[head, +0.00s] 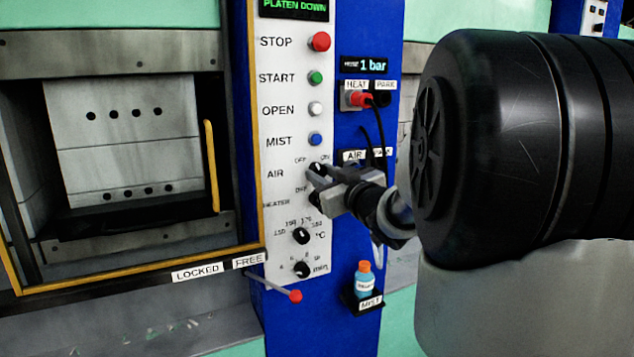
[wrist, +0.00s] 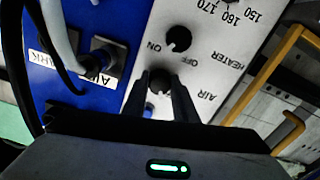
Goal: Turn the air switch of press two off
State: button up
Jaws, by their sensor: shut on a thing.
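The air switch (head: 316,166) is a small black knob on the white control panel (head: 285,105), beside the AIR label. My gripper (head: 313,180) is at the panel with its fingertips at this knob, coming from the right. In the wrist view the air switch (wrist: 160,82) sits between my two fingers (wrist: 163,92), which are shut on it. The fingers cover part of the knob, and I cannot tell which way it points. The black heater knob (wrist: 178,38) is just beyond, with ON and OFF marked near it. No press number is readable.
Stop (head: 320,41), start (head: 315,77), open (head: 315,108) and mist (head: 315,139) buttons line the panel above. Two dials (head: 301,236) sit below. A red plug (head: 360,100) with a black cable is on the right. A red-tipped lever (head: 294,295) and a blue bottle (head: 364,281) are lower down.

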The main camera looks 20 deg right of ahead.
jog(key=shift+n, duration=0.3)
jog(key=o, duration=1)
jog(key=shift+o, duration=0.2)
